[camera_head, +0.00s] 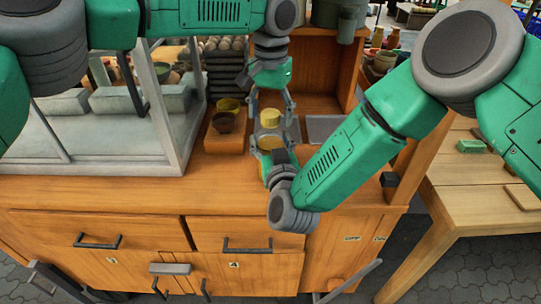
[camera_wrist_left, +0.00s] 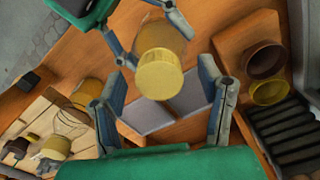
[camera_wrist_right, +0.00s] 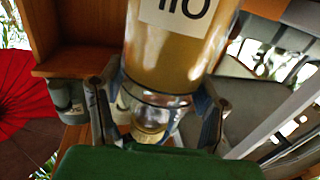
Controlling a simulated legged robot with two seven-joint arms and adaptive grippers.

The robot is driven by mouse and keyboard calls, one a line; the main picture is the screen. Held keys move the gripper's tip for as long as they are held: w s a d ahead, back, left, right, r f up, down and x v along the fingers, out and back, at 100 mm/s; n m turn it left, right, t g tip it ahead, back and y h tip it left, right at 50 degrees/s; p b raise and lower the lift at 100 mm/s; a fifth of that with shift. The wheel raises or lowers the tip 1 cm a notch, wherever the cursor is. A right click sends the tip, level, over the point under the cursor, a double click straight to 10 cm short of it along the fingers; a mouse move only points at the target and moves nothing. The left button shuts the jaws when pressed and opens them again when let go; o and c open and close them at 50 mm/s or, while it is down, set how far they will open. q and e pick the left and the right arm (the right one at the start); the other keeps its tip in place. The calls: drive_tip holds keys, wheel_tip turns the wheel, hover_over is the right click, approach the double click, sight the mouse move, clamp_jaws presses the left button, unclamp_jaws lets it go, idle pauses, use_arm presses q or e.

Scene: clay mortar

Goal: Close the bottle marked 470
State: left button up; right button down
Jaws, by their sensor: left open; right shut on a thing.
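My right gripper (camera_head: 270,143) is shut on the bottle (camera_wrist_right: 175,60) below the cap. In the right wrist view its white label (camera_wrist_right: 178,14) is cut off by the frame, so the full number is not readable. Whether the cap is fully seated cannot be told.
Two small bowls, one yellow (camera_head: 229,104) and one brown (camera_head: 223,122), stand on a wooden block left of the bottle. A grey plate (camera_head: 323,128) lies to its right. A glass-walled case (camera_head: 110,120) fills the left side. Another table (camera_head: 475,195) is at the right.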

use_arm(q)
wheel_tip(320, 180, up, 12)
drive_tip(key=shift+w, duration=0.15)
idle(0.3)
use_arm(e)
drive_tip(key=shift+c, duration=2.1)
unclamp_jaws()
use_arm(q)
drive_tip(key=shift+f, duration=0.1)
use_arm(e)
drive_tip(key=s+d, duration=0.2)
drive_tip(key=s, duration=0.9)
drive_tip(key=shift+s+d, duration=0.2)
drive_tip(key=shift+s, duration=0.15)
drive_tip(key=shift+s+f, duration=0.1)
drive_tip(key=shift+f, duration=0.05)
